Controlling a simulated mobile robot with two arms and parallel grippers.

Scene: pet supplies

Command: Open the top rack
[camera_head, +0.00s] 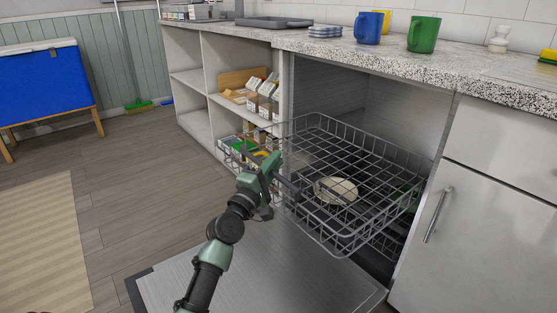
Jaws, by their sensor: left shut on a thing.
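The top rack (333,233) is a grey wire basket that stands out of the dishwasher opening under the counter, above the lowered door (270,275). My left gripper (281,183) is at the rack's left front side and is shut on its wire edge; the exact contact is small and partly hidden by the gripper. A pale round dish (336,190) shows through the wires, and I cannot tell whether it lies in the top rack or below it. Part of a lower rack (385,243) shows underneath. My right gripper is not in view.
Open shelves (205,98) with boxes stand left of the dishwasher. A cabinet with a handle (438,215) is at right. A blue mug (368,28) and a green mug (423,35) stand on the counter. The floor at left is clear beside a striped rug (45,245).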

